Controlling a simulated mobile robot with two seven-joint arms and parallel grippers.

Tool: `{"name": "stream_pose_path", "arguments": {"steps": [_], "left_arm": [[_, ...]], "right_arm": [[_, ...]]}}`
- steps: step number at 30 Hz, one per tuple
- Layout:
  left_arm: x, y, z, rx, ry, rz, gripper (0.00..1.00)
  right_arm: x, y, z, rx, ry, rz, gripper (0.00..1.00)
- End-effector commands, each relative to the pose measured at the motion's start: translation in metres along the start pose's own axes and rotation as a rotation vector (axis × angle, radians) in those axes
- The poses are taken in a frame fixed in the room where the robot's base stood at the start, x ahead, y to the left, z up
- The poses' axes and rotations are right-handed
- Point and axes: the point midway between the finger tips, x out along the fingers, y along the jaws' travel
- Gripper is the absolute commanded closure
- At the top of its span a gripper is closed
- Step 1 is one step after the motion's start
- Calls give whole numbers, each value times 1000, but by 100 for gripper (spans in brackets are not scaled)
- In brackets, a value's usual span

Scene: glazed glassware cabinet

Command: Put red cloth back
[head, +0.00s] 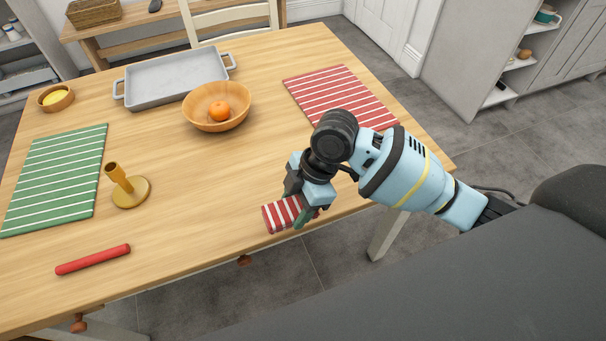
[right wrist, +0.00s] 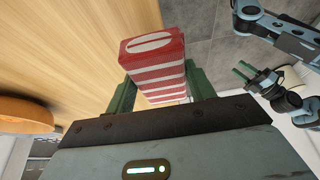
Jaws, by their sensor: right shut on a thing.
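The red cloth (head: 282,214) is a folded, block-like bundle with white stripes. My right gripper (head: 300,208) is shut on it and holds it at the table's front edge. In the right wrist view the cloth (right wrist: 153,66) sits between the two green fingers (right wrist: 160,92) and sticks out beyond them. I cannot tell whether it touches the table. My left gripper (right wrist: 243,70) shows small at the right of the right wrist view, away from the cloth. Its opening is too small to judge.
A red striped mat (head: 340,95) lies at the table's right, behind my right arm. A wooden bowl (head: 203,112) with an orange, a grey tray (head: 170,82), a brass candlestick (head: 131,192), a red stick (head: 93,259) and a green striped mat (head: 55,180) also lie there. The table's middle is clear.

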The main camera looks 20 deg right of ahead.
Motion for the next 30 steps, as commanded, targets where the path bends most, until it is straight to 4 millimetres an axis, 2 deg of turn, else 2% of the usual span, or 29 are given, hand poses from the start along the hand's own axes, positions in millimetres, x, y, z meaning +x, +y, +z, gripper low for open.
{"name": "stream_pose_path", "arguments": {"steps": [1,6,13,18,28,30], "left_arm": [[1,0,2,0,-4,0,64],[2,0,7,-1,-12,1,64],[2,1,15,-3,-26,3,64],[2,2,18,-4,-32,3,64],[2,2,19,-4,-33,3,64],[3,2,19,-4,-33,4,64]], "right_arm": [[-1,12,7,5,0,1,67],[-5,45,26,5,1,1,67],[-10,82,48,2,2,0,67],[-11,93,55,0,1,-1,67],[-13,102,60,1,2,0,67],[-3,101,64,2,1,-5,67]]}}
